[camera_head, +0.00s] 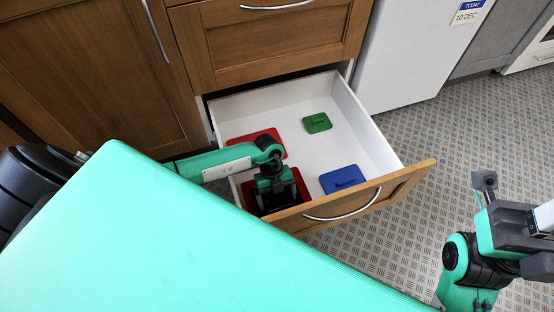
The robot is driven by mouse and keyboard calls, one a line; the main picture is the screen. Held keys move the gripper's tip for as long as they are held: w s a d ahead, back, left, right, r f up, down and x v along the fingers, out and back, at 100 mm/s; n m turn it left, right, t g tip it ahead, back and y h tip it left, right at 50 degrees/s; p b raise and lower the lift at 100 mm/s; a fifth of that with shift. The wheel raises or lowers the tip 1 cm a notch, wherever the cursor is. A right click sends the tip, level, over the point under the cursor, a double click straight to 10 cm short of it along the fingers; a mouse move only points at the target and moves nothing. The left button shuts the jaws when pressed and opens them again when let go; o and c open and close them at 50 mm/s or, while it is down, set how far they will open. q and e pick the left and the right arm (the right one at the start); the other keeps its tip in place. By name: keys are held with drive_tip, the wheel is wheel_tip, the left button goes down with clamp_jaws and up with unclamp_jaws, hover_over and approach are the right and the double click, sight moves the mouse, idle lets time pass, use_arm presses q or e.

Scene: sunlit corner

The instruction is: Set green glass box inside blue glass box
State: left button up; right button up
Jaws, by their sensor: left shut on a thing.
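A small flat green box (317,123) lies on the white floor of the open drawer, towards the back right. A flat blue box (342,179) lies near the drawer's front, to the right of my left gripper. My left gripper (278,196) points down into the drawer's front left corner. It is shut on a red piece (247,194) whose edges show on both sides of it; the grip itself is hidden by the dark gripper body. My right gripper (484,182) is outside the drawer at the right edge of the picture, and its jaws are unclear.
Another red flat piece (240,138) lies at the drawer's back left, partly behind my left arm. The wooden drawer (407,184) stands pulled out, with low white walls. Wooden cabinets (85,65) are behind and left. A white appliance (410,55) stands behind right. The patterned floor (450,135) is clear.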

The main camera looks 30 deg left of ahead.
use_arm(q)
drive_tip(key=shift+f, duration=0.15)
drive_tip(key=shift+f, duration=0.1)
drive_tip(key=o, duration=1)
drive_tip(key=shift+c, duration=0.2)
